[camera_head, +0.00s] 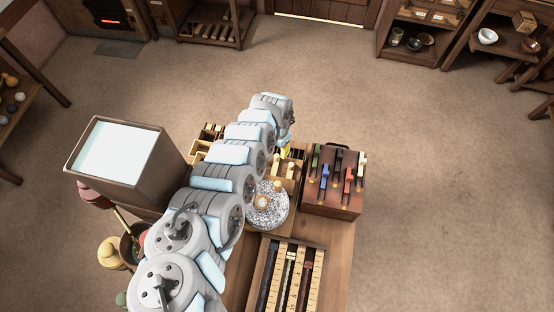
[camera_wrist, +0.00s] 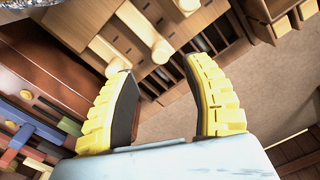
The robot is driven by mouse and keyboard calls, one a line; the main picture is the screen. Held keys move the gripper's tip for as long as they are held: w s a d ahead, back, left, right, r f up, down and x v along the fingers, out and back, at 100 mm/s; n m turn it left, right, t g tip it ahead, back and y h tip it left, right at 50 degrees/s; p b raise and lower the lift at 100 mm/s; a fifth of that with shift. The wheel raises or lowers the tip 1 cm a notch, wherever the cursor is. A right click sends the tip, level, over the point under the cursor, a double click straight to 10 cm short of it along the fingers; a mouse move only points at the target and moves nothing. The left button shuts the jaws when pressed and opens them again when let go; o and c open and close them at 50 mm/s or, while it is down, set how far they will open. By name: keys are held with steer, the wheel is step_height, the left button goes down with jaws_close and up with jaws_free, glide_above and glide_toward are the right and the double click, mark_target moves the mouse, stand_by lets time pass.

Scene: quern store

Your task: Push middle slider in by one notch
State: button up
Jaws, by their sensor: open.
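Three candidate slider sets show; I cannot tell which the task means. A pale wooden block with knobbed rods (camera_head: 283,172) stands behind the round speckled disc, partly hidden by my arm. In the wrist view, round-ended rods (camera_wrist: 150,42) stick out close to my gripper (camera_wrist: 158,66). My gripper is open, with yellow-padded fingers apart and nothing held between them. In the head view it is mostly hidden behind my arm. A tray with three marked channels (camera_head: 287,275) lies at the front. A brown box with coloured levers (camera_head: 335,182) stands to the right.
The speckled round disc (camera_head: 267,206) sits beside my arm on the wooden table (camera_head: 335,245). A tall brown box with a pale top (camera_head: 125,155) and a dark pot (camera_head: 133,243) stand left of my arm. Open floor lies beyond the table.

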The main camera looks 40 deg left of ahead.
mark_target(277, 155)
steer(key=shift+f+b, duration=3.45)
jaws_close()
